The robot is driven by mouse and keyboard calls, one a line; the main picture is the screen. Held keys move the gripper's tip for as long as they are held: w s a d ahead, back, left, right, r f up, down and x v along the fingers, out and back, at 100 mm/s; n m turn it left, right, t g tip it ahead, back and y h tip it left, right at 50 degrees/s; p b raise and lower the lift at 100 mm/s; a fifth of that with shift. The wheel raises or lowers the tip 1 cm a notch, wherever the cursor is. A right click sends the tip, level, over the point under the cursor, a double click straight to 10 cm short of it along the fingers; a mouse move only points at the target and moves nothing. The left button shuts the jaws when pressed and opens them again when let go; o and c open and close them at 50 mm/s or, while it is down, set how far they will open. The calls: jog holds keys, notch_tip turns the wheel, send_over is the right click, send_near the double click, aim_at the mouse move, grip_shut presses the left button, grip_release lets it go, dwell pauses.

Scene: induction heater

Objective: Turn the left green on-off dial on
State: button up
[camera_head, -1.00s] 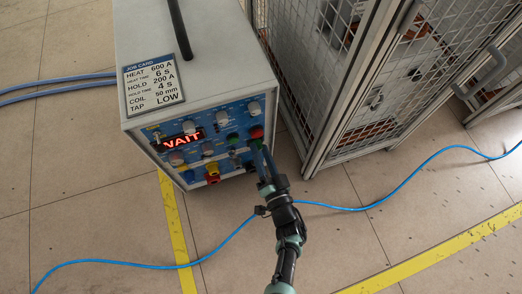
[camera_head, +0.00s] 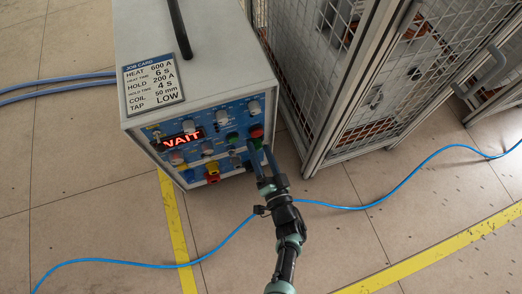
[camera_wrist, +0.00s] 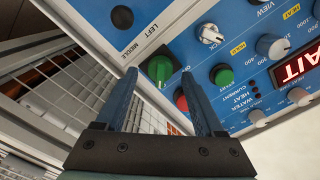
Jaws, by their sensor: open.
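In the head view my gripper (camera_head: 260,149) is at the panel's lower right, and the dial there (camera_head: 257,143) is small and partly hidden by the fingers.
A red button (camera_wrist: 181,100) and a green button (camera_wrist: 222,75) lie close to the dial. The heater's display (camera_head: 182,139) reads WAIT. A mesh cage (camera_head: 335,90) stands just right of the heater. A blue cable (camera_head: 400,190) crosses the floor.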

jog(key=p+v, duration=0.3)
jog(key=v, duration=1)
